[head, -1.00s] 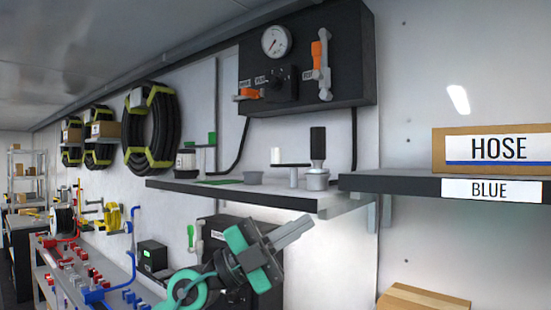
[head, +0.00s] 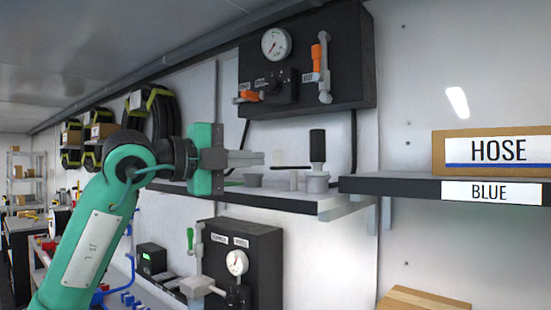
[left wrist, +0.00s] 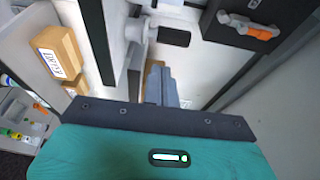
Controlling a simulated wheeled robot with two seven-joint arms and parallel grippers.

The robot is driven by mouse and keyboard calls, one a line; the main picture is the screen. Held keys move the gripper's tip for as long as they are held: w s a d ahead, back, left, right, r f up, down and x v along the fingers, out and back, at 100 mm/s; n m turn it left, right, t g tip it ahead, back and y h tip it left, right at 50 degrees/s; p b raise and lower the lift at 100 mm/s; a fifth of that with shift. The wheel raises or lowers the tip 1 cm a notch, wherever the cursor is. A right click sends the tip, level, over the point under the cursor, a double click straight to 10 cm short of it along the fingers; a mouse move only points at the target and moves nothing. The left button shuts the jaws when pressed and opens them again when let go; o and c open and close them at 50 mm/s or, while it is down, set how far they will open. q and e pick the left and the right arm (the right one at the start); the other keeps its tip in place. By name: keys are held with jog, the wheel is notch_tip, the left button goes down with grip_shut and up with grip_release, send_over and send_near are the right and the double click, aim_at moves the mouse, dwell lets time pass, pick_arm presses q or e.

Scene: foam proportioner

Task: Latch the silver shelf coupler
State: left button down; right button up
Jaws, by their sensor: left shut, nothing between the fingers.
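The silver shelf coupler (head: 315,182) stands on the wall shelf, a grey round body with an upright black handle (head: 317,146). A pale post (head: 293,180) with a thin bar across its top stands just left of it. In the left wrist view, a pale fitting (left wrist: 136,30) with a black handle (left wrist: 174,37) shows ahead of the fingers. My left gripper (head: 262,158) is shut and empty, level above the shelf, pointing right, with its tips left of the black handle and apart from it. It also shows in the left wrist view (left wrist: 160,85). My right gripper is out of view.
The shelf (head: 300,205) also holds a small grey cup (head: 252,180). Above hangs a dark panel (head: 350,70) with a gauge and orange levers. A second shelf (head: 390,185) with a HOSE box (head: 490,150) is at right. A dark gauge box (head: 255,250) is below.

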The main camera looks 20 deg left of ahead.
pick_arm(q)
jog(key=shift+a+r, duration=0.15)
jog(key=shift+a, duration=0.05)
jog(key=p+x, duration=0.1)
jog(key=x, duration=0.2)
jog(key=p+x, duration=0.2)
jog(key=x, duration=0.1)
jog(key=p+x, duration=0.2)
jog(key=x, duration=0.1)
jog(key=shift+w+d+r, duration=0.15)
jog(key=shift+w+r, duration=0.1)
jog(key=shift+w, duration=0.1)
jog(key=a+p, duration=0.1)
jog(key=a, duration=0.1)
jog(key=w+a+p, duration=0.1)
jog(key=shift+w+a+f+p, duration=0.15)
jog(key=shift+a+f+p, duration=0.05)
jog(key=shift+a+p, duration=0.2)
jog(key=shift+w+d+f, duration=0.1)
jog(key=shift+d, duration=0.1)
jog(key=shift+a, duration=0.3)
